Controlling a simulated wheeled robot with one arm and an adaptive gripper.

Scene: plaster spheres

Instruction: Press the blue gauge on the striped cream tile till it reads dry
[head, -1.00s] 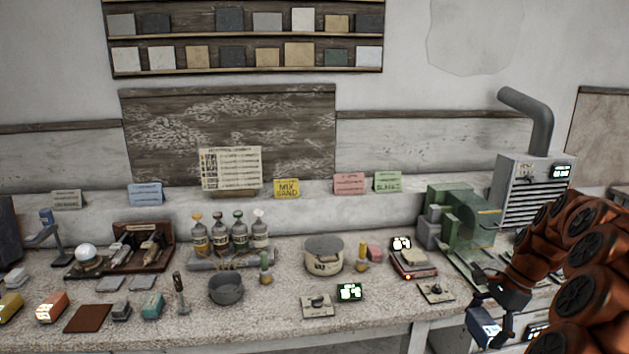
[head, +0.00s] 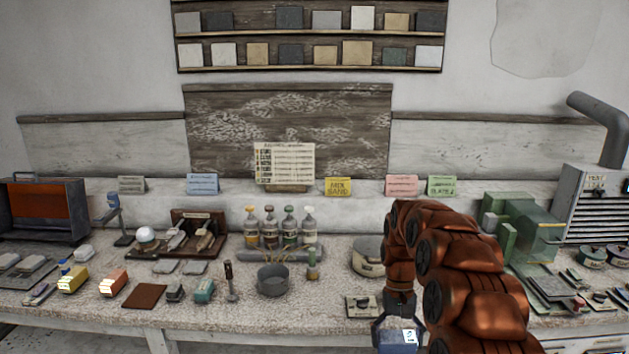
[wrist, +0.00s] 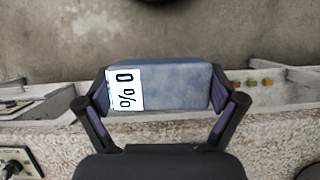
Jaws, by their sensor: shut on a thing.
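My gripper (wrist: 160,95) is shut on the blue gauge (wrist: 180,84), a small blue block with a finger on each short end. Its white display faces the wrist camera and shows "0 %", turned on its side. In the head view my gripper (head: 398,330) holds the gauge (head: 396,348) at the bottom edge, in front of the bench's front edge. I cannot make out a striped cream tile in either view. My arm covers part of the bench right of centre.
The speckled bench (head: 150,320) carries a grey bowl (head: 272,280), a pot (head: 368,256), several bottles and small blocks. An orange-panelled rack (head: 45,208) stands at the far left, a green machine (head: 520,228) at the right. Sample tiles line the wall shelf (head: 310,68).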

